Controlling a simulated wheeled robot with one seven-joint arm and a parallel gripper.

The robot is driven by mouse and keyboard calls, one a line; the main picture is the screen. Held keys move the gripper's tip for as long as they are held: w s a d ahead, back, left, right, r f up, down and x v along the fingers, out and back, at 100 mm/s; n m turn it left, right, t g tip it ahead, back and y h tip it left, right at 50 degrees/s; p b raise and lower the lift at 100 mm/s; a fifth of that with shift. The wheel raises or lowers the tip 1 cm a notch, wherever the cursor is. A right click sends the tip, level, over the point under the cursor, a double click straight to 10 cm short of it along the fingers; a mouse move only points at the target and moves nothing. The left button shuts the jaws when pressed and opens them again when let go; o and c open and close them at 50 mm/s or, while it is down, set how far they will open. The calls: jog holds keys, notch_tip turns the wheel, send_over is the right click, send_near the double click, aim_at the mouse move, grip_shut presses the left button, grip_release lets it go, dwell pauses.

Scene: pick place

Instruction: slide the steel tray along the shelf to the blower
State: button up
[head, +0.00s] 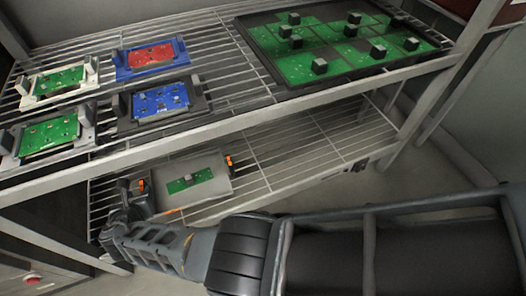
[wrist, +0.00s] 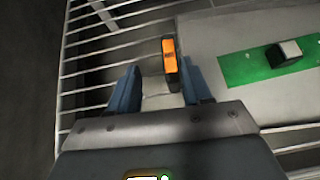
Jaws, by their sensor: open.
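The steel tray (head: 205,165), a flat grey plate with a small green board (head: 189,180) on it, lies on the lower wire shelf. Orange-and-black handles sit at its two ends; the right one (head: 229,161) is clear of my arm. My gripper (head: 135,190) is at the tray's left end. In the wrist view its blue fingers (wrist: 158,66) are open, with the near orange handle (wrist: 170,55) at their tips, close to the right finger. Contact cannot be told. A small dark item (head: 357,168) is at the lower shelf's right front; I cannot tell whether it is the blower.
The upper wire shelf (head: 215,85) hangs over the tray, carrying several boards in holders on the left and a large black tray (head: 262,62) of green boards on the right. A post stands at right.

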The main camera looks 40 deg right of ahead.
jog(key=p+v, duration=0.2)
jog(key=v, duration=0.1)
jog(key=p+v, duration=0.3)
jog(key=shift+a+r, duration=0.15)
jog(key=shift+r, duration=0.3)
jog(key=shift+s+a+r, duration=0.1)
jog(key=shift+s, duration=0.25)
